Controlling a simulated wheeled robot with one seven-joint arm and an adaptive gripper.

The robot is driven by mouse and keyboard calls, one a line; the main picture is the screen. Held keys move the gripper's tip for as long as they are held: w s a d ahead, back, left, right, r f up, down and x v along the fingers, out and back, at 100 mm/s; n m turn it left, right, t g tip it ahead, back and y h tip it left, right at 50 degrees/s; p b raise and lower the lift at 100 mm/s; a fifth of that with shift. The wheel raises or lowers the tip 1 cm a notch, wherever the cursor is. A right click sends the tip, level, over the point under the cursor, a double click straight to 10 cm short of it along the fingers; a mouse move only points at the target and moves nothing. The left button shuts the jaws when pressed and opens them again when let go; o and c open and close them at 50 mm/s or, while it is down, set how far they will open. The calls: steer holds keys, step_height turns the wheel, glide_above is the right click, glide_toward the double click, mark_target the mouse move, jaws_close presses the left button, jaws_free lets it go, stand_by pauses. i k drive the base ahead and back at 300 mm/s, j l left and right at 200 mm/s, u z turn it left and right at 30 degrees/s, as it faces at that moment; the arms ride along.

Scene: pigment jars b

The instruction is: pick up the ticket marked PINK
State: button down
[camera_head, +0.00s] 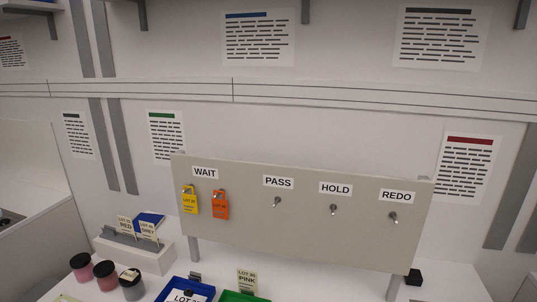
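A pale ticket marked PINK (247,280) stands upright at the bottom of the view, just behind a green tray (232,297). Its lower edge seems to sit in a small dark holder, though this is too small to tell for sure. Two similar tickets, one marked RED (125,225) and one marked GREY (148,230), stand on a white block (150,258) at the left. My gripper is not in view.
A grey board (300,225) on posts stands behind, labelled WAIT, PASS, HOLD, REDO; yellow (189,201) and orange (220,205) tags hang under WAIT. Several dark-lidded jars (106,275) stand lower left. A blue tray (203,286) is left of the green one. Table right of it looks clear.

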mark_target(247, 280)
steer(key=j+z, duration=0.2)
steer(key=j, duration=0.65)
steer(key=i+j+z, duration=0.15)
steer(key=j, duration=0.55)
steer(key=j+z, duration=0.15)
steer(key=j, duration=0.55)
steer(key=i, duration=0.15)
